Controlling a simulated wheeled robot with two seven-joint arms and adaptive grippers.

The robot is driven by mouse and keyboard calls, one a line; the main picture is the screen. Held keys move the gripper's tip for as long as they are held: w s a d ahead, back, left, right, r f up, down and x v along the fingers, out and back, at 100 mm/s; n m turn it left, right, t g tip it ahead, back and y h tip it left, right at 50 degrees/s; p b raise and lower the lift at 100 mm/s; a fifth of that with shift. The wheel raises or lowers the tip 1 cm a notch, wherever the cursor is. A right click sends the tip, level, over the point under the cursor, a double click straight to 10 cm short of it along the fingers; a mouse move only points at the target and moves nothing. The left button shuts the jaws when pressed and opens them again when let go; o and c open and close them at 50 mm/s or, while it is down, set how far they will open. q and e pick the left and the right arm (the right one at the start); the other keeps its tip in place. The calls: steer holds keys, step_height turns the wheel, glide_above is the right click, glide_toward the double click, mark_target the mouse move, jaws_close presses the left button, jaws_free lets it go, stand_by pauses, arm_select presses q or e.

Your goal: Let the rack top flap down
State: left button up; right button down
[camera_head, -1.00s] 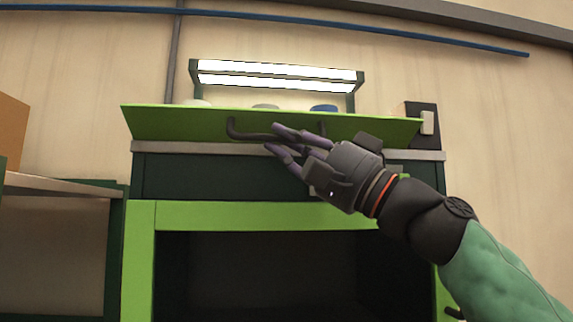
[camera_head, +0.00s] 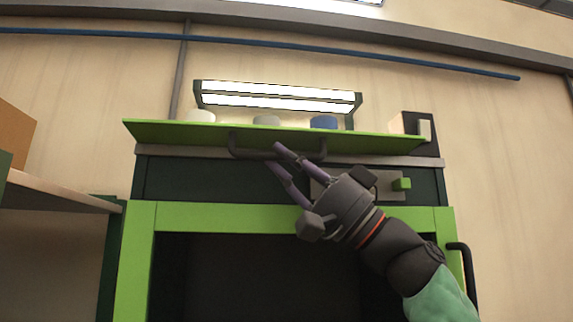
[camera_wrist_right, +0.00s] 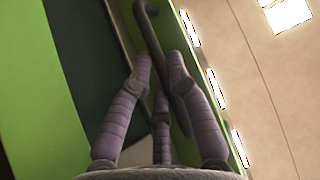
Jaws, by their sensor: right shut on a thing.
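The rack top flap (camera_head: 180,132) is a light green panel along the top of the rack. In the head view it is tilted, with its front edge out towards me. A dark bar handle (camera_head: 236,152) hangs from its underside. My right gripper (camera_head: 275,158) is shut on the handle near its middle, its purple fingers reaching up from below. In the right wrist view the handle (camera_wrist_right: 150,30) runs down between the fingers (camera_wrist_right: 158,90), with the green flap (camera_wrist_right: 125,30) behind. My left gripper is in neither view.
The green-framed rack (camera_head: 230,217) has a dark open front. A latch-like block with a green knob (camera_head: 401,184) sits right of my gripper. A shelf (camera_head: 62,192) stands at left.

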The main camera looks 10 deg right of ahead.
stand_by(0.6)
steer(key=c, duration=1.2)
jaws_free()
steer(key=shift+n, duration=0.3)
steer(key=shift+o, duration=0.2)
steer(key=shift+d+f, duration=0.1)
steer(key=shift+d, duration=0.05)
steer(key=v, duration=1.2)
steer(key=shift+w, duration=0.1)
